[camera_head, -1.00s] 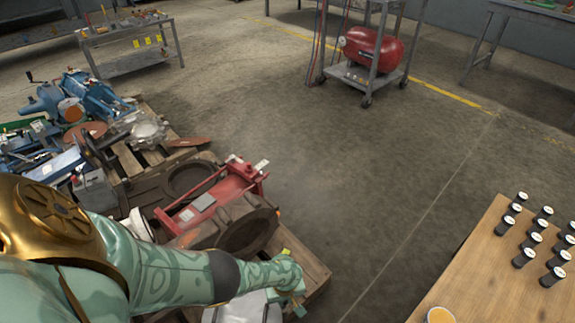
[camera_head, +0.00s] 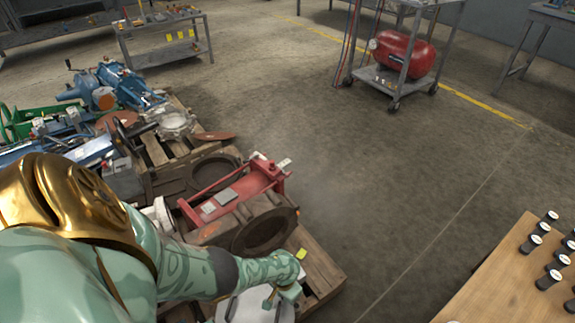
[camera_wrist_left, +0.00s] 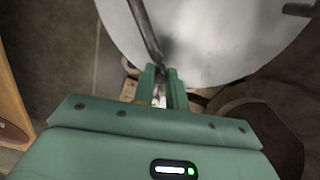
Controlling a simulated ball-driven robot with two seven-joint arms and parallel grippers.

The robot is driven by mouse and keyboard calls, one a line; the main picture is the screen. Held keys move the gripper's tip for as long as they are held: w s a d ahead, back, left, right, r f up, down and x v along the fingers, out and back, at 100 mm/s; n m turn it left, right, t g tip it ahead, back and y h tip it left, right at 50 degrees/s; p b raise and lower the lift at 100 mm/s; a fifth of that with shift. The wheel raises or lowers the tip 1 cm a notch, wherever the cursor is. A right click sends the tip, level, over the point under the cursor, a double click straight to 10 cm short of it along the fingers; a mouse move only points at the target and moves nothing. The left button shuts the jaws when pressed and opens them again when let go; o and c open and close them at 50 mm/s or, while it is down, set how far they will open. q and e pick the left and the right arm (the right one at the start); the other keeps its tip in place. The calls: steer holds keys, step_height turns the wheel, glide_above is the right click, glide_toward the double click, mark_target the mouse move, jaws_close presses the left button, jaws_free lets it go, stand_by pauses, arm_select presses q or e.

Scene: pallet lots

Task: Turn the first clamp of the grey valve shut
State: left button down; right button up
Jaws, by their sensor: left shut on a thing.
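The grey valve (camera_wrist_left: 225,40) shows in the left wrist view as a large pale grey disc with a dark rod-like clamp (camera_wrist_left: 143,22) across it. In the head view only a pale part of the valve (camera_head: 240,309) shows at the bottom, beside my forearm. My left gripper (camera_wrist_left: 161,84) is shut on the near end of the clamp, at the disc's edge. In the head view my left gripper (camera_head: 283,294) is at the pallet's near end. The hand hides much of the grip. My right gripper is out of view.
A red valve frame (camera_head: 235,198) and a dark brown ring (camera_head: 265,231) lie on the wooden pallet (camera_head: 318,268), close beyond my left arm. A wooden table (camera_head: 497,275) with black cylinders is at the lower right. The concrete floor between is clear.

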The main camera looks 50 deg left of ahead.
arm_select(q)
steer(key=shift+a+m, duration=0.5)
steer(key=shift+m, duration=0.4)
steer(key=shift+a+m, duration=0.15)
steer(key=shift+m, duration=0.25)
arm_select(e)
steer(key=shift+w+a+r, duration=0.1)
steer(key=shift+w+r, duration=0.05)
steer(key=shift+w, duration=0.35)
arm_select(q)
steer(key=c, duration=1.4)
jaws_free()
steer(key=shift+w+a, duration=0.1)
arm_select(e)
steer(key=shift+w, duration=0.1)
arm_select(q)
steer(key=shift+r, duration=0.15)
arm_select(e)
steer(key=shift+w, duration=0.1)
